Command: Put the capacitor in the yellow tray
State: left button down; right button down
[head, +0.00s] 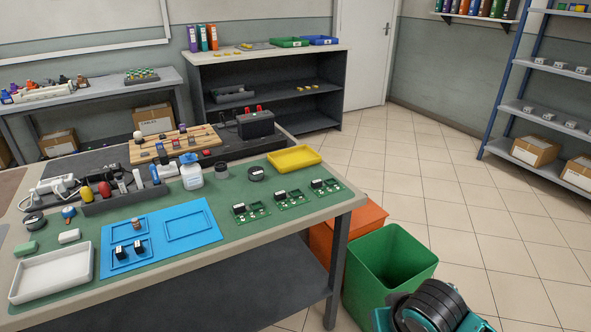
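The yellow tray (276,164) lies at the back right of the green mat on the workbench, and it looks empty. A small brownish cylinder (137,224), which may be the capacitor, stands in the blue organiser (205,236) at the front of the bench. Two small black parts (138,246) sit below it in the organiser. I cannot tell for certain which part is the capacitor. A teal and black part of my own arm shows at the bottom right. Neither gripper's fingers show.
Several green circuit boards (292,198) lie right of the organiser. A white tray (52,275) is at the front left. A white bottle (191,176) and a grey holder (125,198) stand behind. A green bin (390,270) and an orange bin (362,222) stand beside the bench.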

aim_at(294, 158)
jog(key=i+l+u, duration=0.3)
jog(key=l+u, duration=0.25)
jog(key=i+l+u, duration=0.3)
jog(key=l, duration=0.15)
jog(key=l+u, duration=0.3)
